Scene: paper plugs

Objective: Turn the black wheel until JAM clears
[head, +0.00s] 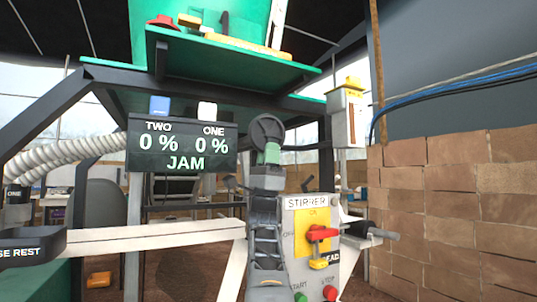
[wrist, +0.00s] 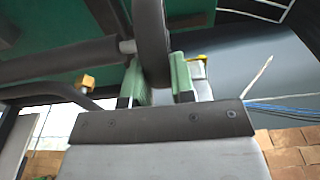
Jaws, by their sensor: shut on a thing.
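The black wheel (head: 266,129) is in the middle of the head view, just right of the display, with its upper part visible above my gripper (head: 269,153). In the wrist view the wheel's dark rim (wrist: 152,40) runs down between the two green fingers of my gripper (wrist: 161,80), which is shut on it. The lower part of the wheel is hidden by my gripper and arm in the head view. The dark display (head: 183,145) reads TWO 0 %, ONE 0 % and JAM in green letters.
A STIRRER panel (head: 292,232) with a red handle (head: 321,234) and START and STOP buttons stands right of my arm. A green platform (head: 230,55) hangs above. A white bar (head: 150,238) crosses at left. A brick wall (head: 450,210) closes the right side.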

